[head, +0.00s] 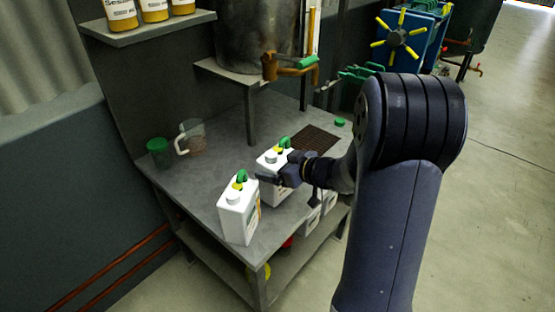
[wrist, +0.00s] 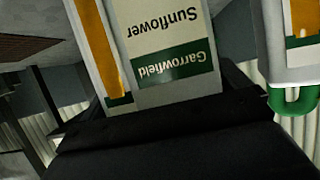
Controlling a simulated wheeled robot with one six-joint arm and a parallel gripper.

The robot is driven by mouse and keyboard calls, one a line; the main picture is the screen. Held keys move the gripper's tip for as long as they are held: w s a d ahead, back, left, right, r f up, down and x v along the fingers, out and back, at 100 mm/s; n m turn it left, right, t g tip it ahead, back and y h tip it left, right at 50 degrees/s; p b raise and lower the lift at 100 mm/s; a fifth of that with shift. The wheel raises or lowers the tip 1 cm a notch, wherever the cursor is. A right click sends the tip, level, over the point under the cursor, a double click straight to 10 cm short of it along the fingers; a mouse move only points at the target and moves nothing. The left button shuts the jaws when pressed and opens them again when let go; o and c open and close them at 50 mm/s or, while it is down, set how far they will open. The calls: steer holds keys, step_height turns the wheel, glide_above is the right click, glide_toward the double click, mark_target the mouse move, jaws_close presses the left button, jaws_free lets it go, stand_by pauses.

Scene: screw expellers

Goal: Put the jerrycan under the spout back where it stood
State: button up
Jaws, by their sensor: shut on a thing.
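My gripper (head: 284,178) is shut on a white jerrycan (head: 270,163) with a green handle and a yellow mark on top. It stands upright left of the brown grate; I cannot tell whether its base touches the table. In the wrist view its label (wrist: 172,62) fills the middle, upside down, reading "Garrowfield Sunflower". The brass spout (head: 290,70) with a green lever is behind and above, on the metal tank. No jerrycan is directly below it. A second white jerrycan (head: 237,215) stands upright nearer the front edge, apart from the held one; it also shows in the wrist view (wrist: 291,50).
The grey table (head: 190,185) holds a green cup (head: 159,152), a clear jug (head: 192,136), the brown grate (head: 315,138) and a green cap (head: 340,121). More white cans sit on the lower shelf (head: 312,222). A small raised stand (head: 245,76) carries the tank.

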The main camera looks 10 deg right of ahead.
steer(key=shift+f, duration=0.2)
steer(key=shift+f, duration=0.15)
steer(key=o, duration=1.6)
steer(key=shift+f, duration=0.1)
steer(key=shift+c, duration=0.2)
steer(key=shift+s+d+r, duration=0.1)
steer(key=shift+s+r, duration=0.05)
steer(key=shift+r, duration=0.1)
steer(key=p+v, duration=0.2)
steer(key=v, duration=0.9)
steer(key=shift+s+d, duration=0.2)
steer(key=shift+s, duration=0.1)
